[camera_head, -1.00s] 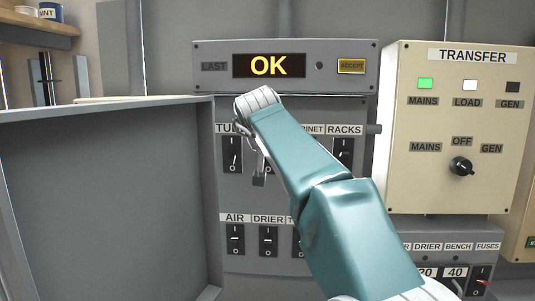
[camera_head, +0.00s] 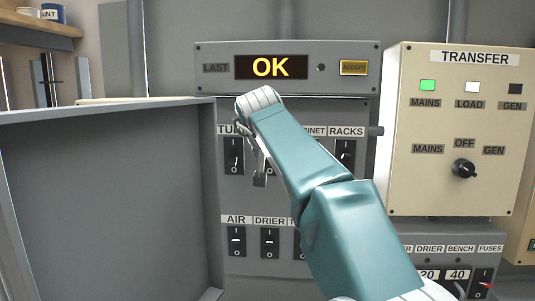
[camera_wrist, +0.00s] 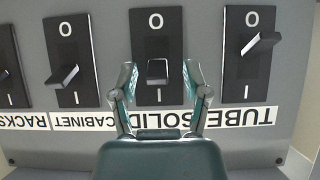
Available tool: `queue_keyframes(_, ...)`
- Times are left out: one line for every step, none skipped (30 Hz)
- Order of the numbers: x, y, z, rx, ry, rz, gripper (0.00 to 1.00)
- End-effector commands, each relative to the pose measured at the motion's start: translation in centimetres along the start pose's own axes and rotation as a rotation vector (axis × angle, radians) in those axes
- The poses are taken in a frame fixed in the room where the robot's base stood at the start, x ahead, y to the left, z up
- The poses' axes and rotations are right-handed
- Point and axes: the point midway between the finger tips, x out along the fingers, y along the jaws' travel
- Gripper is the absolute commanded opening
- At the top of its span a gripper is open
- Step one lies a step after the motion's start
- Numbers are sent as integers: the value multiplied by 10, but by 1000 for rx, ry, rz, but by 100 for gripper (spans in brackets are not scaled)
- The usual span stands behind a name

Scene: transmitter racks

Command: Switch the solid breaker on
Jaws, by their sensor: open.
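The solid breaker (camera_wrist: 152,35) is a black plate with a short toggle, in the middle of the wrist view. That view is upside down, with O at the top and I at the bottom. Its toggle (camera_wrist: 158,71) sits in the half of the plate nearer I; its exact tilt is hard to tell. My gripper (camera_wrist: 160,67) is open, one finger on each side of the toggle; contact is not clear. In the head view, my arm hides the solid breaker, and only part of my gripper (camera_head: 259,178) shows.
In the wrist view, the tube breaker (camera_wrist: 251,60) stands right and the cabinet breaker (camera_wrist: 68,55) left, both close by. In the head view, an open panel door (camera_head: 110,200) stands left, the transfer box (camera_head: 400,180) right. A display (camera_head: 270,67) above reads OK.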

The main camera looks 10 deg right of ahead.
Motion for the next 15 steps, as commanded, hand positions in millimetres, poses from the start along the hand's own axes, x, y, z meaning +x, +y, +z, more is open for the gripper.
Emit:
queue_keyframes(-5,0,-1,0,2,-1,60)
queue_keyframes(-9,0,-1,0,2,-1,60)
queue_keyframes(-14,0,-1,0,3,-2,60)
queue_keyframes(-20,-1,-1,0,3,-2,60)
queue_keyframes(-26,-1,-1,0,4,-3,60)
queue_keyframes(-34,-1,0,0,3,-3,60)
queue_keyframes(-40,-2,0,-1,3,-4,60)
queue_keyframes(-47,-2,-1,-1,4,-4,60)
queue_keyframes(-55,-2,0,-1,3,-3,60)
queue_keyframes(-61,-2,0,-1,4,-3,60)
queue_keyframes(-68,-2,0,-2,4,-3,60)
queue_keyframes(-76,-2,0,-2,3,-3,60)
queue_keyframes(-81,-3,0,-2,3,-3,60)
queue_keyframes(-87,-2,0,-1,3,-3,60)
queue_keyframes(-94,-2,0,-1,3,-3,60)
